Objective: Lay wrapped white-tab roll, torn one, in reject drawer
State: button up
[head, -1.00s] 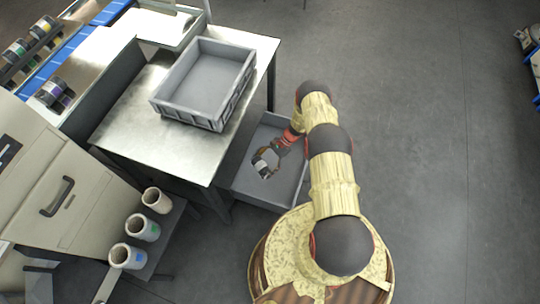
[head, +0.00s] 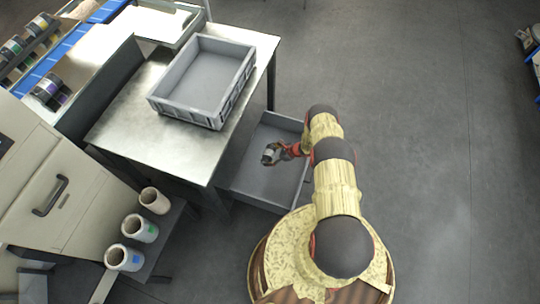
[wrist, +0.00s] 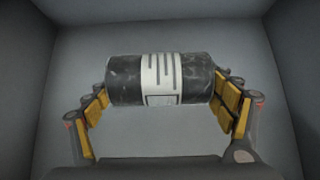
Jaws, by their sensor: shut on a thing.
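My gripper (wrist: 162,102) is shut on a dark-wrapped roll (wrist: 160,80) with a white label band around its middle. One padded finger is at each end of the roll. The roll lies level across the wrist view, and I cannot make out a tear. In the head view the roll (head: 270,154) and my gripper (head: 276,152) are inside the open grey reject drawer (head: 270,185), towards its middle. The drawer's walls surround the roll in the wrist view. I cannot tell whether the roll touches the drawer floor. No other roll shows in the drawer.
An empty grey crate (head: 205,78) stands on the steel table (head: 150,135) beside the drawer. Several pale cores (head: 140,228) stand on a small shelf at lower left. Dark rolls (head: 50,90) sit on a rack at upper left. The floor (head: 430,150) on the right is clear.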

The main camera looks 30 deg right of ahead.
jog(key=shift+w+f+b, duration=0.1)
jog(key=shift+f+b, duration=1.9)
jog(key=shift+f, duration=1.3)
jog(key=shift+f, duration=0.55)
jog(key=o, duration=1.4)
jog(key=shift+s+d+r, duration=0.2)
jog(key=shift+s+r, duration=0.05)
jog(key=shift+r, duration=0.05)
jog(key=v, duration=1.1)
jog(key=shift+s, duration=0.1)
